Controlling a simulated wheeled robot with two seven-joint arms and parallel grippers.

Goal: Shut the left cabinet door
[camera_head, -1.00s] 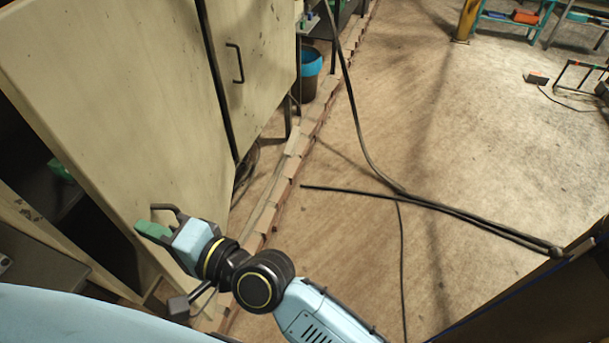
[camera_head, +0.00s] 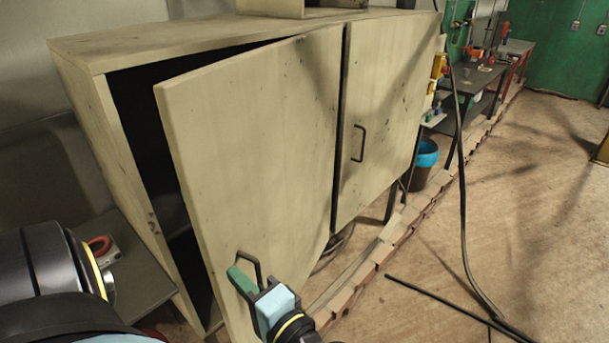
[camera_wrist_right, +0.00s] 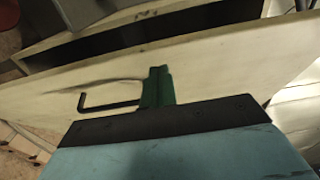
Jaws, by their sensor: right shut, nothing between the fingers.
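The left cabinet door (camera_head: 262,150) stands partly open in the head view, with a dark gap between its free left edge and the cabinet (camera_head: 130,180). Its black handle (camera_head: 249,268) is low on its face. My right gripper (camera_head: 240,281) is shut and empty, its green fingers close beside the handle. In the right wrist view the green fingers (camera_wrist_right: 157,87) are together over the pale door (camera_wrist_right: 225,68), beside the handle (camera_wrist_right: 108,103); I cannot tell whether they touch it. My left arm shows at the lower left, but its gripper is out of view.
The right cabinet door (camera_head: 385,110) is closed. A grey surface (camera_head: 135,265) with a red-handled item lies left of the cabinet. A blue-lined bin (camera_head: 424,162), a workbench (camera_head: 470,82) and black cables on the floor are to the right.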

